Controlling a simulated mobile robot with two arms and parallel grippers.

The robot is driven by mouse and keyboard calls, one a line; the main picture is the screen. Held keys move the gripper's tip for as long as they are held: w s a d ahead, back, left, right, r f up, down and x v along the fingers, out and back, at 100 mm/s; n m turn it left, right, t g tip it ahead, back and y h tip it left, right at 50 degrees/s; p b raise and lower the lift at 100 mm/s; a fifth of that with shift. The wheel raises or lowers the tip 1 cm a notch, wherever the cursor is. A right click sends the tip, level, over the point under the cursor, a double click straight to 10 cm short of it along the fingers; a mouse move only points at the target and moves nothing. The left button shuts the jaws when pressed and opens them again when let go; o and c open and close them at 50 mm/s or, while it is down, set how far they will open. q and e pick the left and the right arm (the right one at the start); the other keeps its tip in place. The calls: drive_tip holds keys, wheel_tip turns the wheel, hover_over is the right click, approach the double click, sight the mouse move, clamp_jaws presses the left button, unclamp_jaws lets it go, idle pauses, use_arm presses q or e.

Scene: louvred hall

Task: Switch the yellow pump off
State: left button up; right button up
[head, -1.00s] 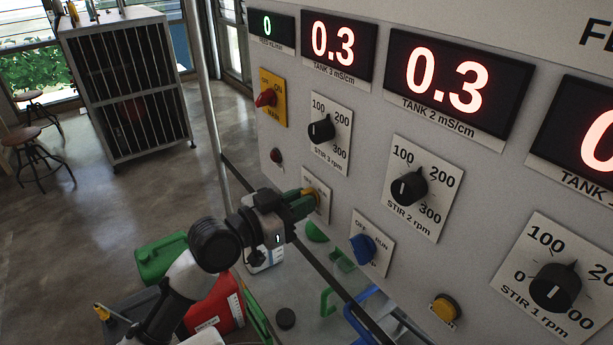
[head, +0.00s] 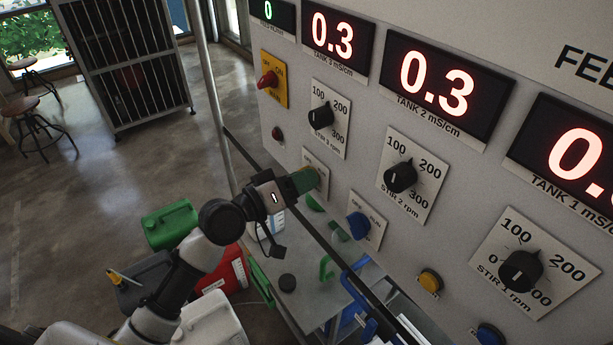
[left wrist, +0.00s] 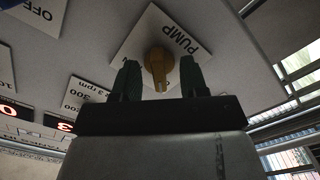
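The yellow pump knob (left wrist: 158,65) sits on a white plate lettered PUMP (left wrist: 186,40) in the left wrist view. My left gripper (left wrist: 160,80) has its dark green fingers on either side of the knob, with a narrow gap at the right finger. In the head view the left gripper (head: 304,180) reaches the panel at the pump plate (head: 322,166), and its fingers hide nearly all of the knob. Whether either finger touches the knob cannot be told. My right gripper is not in view.
A blue OFF/RUN knob (head: 358,225) is right of and below the pump plate. A red knob on a yellow MAIN plate (head: 268,79) is above. Black stir knobs (head: 400,178) are to the right. A rail crosses in front of the panel. Green and red canisters (head: 172,225) stand below.

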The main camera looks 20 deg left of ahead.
use_arm(q)
drive_tip(key=b+v, duration=0.2)
drive_tip(key=v, duration=0.5)
idle(0.3)
